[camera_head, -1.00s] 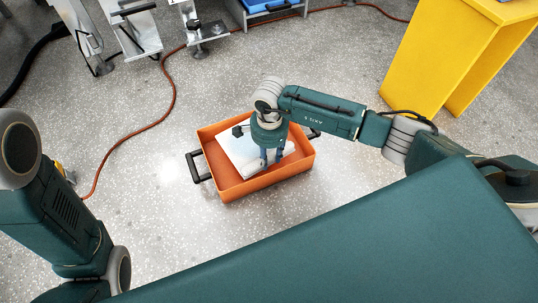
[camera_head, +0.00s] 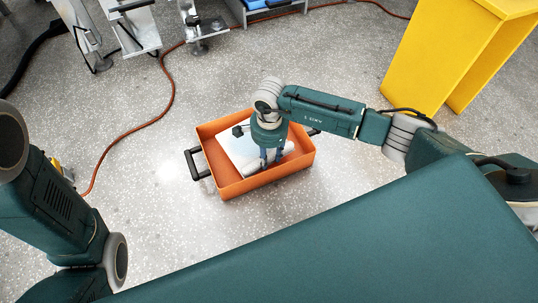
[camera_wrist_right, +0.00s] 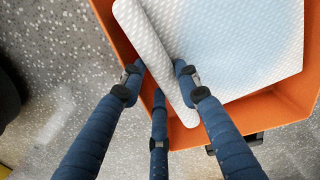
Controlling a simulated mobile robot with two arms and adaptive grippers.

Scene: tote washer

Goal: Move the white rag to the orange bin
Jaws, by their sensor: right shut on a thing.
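The white rag (camera_head: 236,150) lies inside the orange bin (camera_head: 262,184), which stands on the floor. In the right wrist view the rag (camera_wrist_right: 240,40) is a flat textured sheet with a rolled edge, over the bin's orange inside (camera_wrist_right: 270,112). My right gripper (camera_head: 272,160) reaches down into the bin. In the right wrist view its blue fingers (camera_wrist_right: 160,82) are on both sides of the rolled edge, shut on it. The fingertips are partly hidden by the rag. My left arm shows at the left, but its gripper is out of view.
The bin has black handles (camera_head: 196,163) at its ends. A yellow stand (camera_head: 440,60) is at the upper right. Metal frames (camera_head: 135,30) stand at the upper left. A red hose (camera_head: 140,125) runs along the floor left of the bin. The floor around the bin is clear.

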